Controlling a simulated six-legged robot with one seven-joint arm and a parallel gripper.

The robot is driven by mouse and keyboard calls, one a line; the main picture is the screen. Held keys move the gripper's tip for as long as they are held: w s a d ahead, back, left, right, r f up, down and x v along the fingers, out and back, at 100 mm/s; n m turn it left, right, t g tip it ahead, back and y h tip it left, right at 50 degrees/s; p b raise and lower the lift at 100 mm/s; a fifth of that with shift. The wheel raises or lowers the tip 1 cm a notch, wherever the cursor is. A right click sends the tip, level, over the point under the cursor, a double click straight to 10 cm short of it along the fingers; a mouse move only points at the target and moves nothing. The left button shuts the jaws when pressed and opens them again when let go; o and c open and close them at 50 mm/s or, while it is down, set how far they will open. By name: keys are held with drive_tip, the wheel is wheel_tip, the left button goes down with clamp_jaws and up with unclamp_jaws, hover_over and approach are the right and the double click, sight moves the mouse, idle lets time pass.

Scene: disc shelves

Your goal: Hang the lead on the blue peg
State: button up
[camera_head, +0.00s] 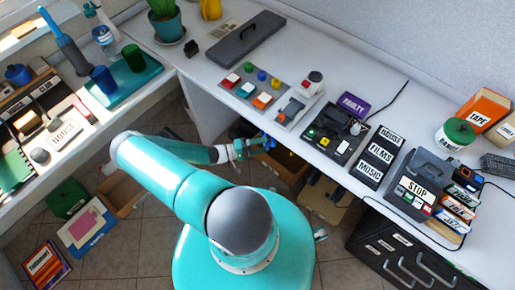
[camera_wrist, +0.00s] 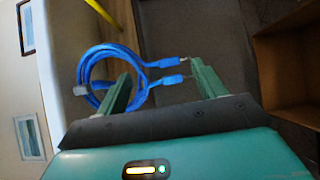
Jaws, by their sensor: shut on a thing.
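The lead (camera_wrist: 97,62) is a blue coiled cable with pale plug ends in the wrist view. It loops around and beyond the left finger of my gripper (camera_wrist: 162,76), with its two plug ends reaching toward the right finger. My gripper is shut on the lead and holds it clear of the floor. In the head view my gripper (camera_head: 238,149) is in front of the long counter's edge, with a small blue part of the lead (camera_head: 269,142) showing at its tip. I cannot make out the blue peg in either view.
The long counter (camera_head: 335,150) carries a button panel (camera_head: 262,92), black label boxes (camera_head: 375,157) and a STOP device (camera_head: 415,185). Open boxes (camera_head: 128,192) stand on the floor below. In the wrist view a yellow rod (camera_wrist: 103,13) is near the lead, and a brown box (camera_wrist: 285,70) is at right.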

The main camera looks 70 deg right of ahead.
drive_tip(key=shift+s+d+f, duration=0.1)
drive_tip(key=shift+s+d, duration=0.25)
drive_tip(key=shift+d, duration=0.3)
drive_tip(key=shift+s+d+f, duration=0.15)
drive_tip(key=shift+d+f, duration=0.15)
drive_tip(key=shift+d, duration=0.2)
drive_tip(key=o, duration=1.2)
drive_tip(key=shift+c, duration=0.2)
drive_tip(key=v, duration=1.3)
drive_tip(key=shift+w+a, duration=0.25)
drive_tip(key=shift+w, duration=0.05)
drive_tip(key=shift+w, duration=0.1)
